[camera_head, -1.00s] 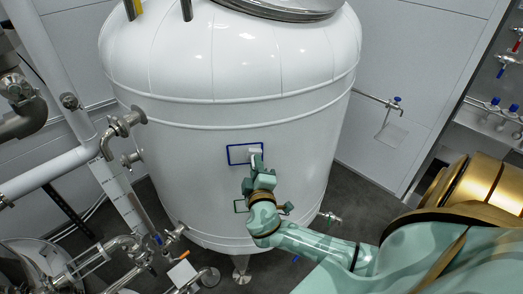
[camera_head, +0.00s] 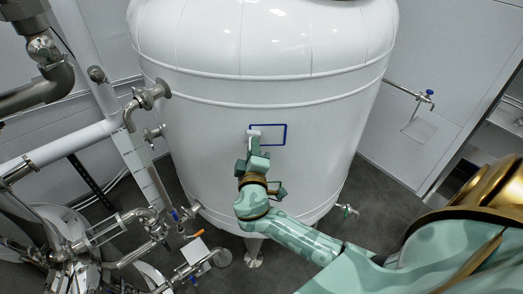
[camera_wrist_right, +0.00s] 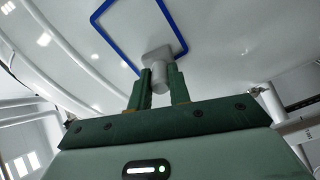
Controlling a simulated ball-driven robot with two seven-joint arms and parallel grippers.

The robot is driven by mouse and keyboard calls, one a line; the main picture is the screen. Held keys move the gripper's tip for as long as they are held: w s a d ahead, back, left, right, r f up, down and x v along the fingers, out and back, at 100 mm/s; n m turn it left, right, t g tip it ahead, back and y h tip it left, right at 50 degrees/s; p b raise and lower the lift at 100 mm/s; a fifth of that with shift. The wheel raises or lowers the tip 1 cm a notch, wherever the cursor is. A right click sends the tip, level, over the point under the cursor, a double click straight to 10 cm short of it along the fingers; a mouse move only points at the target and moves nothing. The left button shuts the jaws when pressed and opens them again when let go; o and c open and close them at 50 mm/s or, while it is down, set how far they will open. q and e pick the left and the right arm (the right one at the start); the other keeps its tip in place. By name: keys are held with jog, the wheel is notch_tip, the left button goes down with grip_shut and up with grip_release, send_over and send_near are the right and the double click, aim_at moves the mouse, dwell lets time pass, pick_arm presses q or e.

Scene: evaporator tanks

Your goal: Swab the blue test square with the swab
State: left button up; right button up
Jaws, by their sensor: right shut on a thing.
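The blue test square (camera_head: 270,135) is a blue outline on the white wall of the large tank; it also shows at the top of the right wrist view (camera_wrist_right: 135,22). My right gripper (camera_head: 254,149) is shut on the swab, whose pale block head (camera_head: 254,132) is at the left edge of the square. In the right wrist view, the green fingers (camera_wrist_right: 160,80) grip the swab's short grey handle, and the head (camera_wrist_right: 157,55) lies over or against the tank near the square's lower edge. I cannot tell whether it touches. My left gripper is out of view.
The white tank (camera_head: 215,75) fills the middle. Steel pipes and valves (camera_head: 125,235) crowd the left. Dark floor (camera_head: 375,205) shows around the tank's foot.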

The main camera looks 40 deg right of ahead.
jog(key=shift+w+a, duration=0.15)
jog(key=v, duration=0.6)
dwell(0.3)
jog(key=v, duration=0.3)
dwell(0.5)
